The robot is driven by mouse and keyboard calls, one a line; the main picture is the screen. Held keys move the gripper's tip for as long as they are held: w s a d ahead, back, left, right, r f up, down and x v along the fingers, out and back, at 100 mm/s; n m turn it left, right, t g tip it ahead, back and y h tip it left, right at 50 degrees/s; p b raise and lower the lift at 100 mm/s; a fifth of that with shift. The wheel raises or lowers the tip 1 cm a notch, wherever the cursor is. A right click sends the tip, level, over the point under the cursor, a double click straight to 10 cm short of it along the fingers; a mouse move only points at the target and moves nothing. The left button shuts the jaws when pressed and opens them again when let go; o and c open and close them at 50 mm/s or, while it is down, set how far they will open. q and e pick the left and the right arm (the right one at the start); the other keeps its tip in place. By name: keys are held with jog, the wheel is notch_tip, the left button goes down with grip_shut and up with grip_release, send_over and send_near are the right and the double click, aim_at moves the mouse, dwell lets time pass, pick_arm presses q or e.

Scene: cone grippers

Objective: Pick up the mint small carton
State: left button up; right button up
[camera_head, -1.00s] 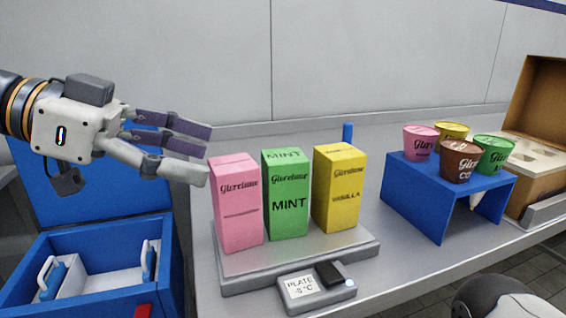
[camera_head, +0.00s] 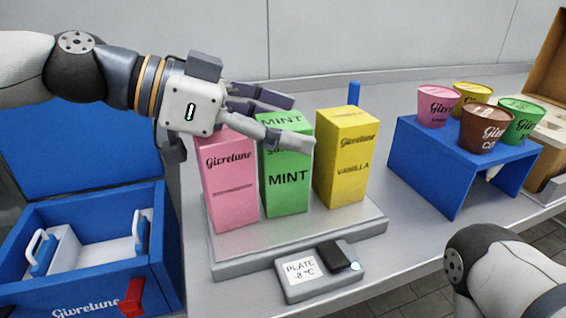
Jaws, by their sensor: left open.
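The mint small carton (camera_head: 287,178) is green, marked MINT, and stands upright on the grey cold plate (camera_head: 300,238). It is between a pink carton (camera_head: 229,192) and a yellow vanilla carton (camera_head: 341,172). My left gripper (camera_head: 300,122) is open, with its fingers at the top of the mint carton. One finger passes in front of the carton's upper front and hides part of its lettering. The other fingers reach behind its top. I cannot tell whether they touch it. My right gripper is not in view; part of my right arm shows at the lower right.
A blue stand (camera_head: 433,183) to the right holds several tubs. An open cardboard box (camera_head: 545,130) is at the far right. An open blue cooler (camera_head: 158,260) is at the lower left. The pink and yellow cartons stand close on both sides.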

pick_arm(q)
jog(key=shift+a, duration=0.1)
grip_shut()
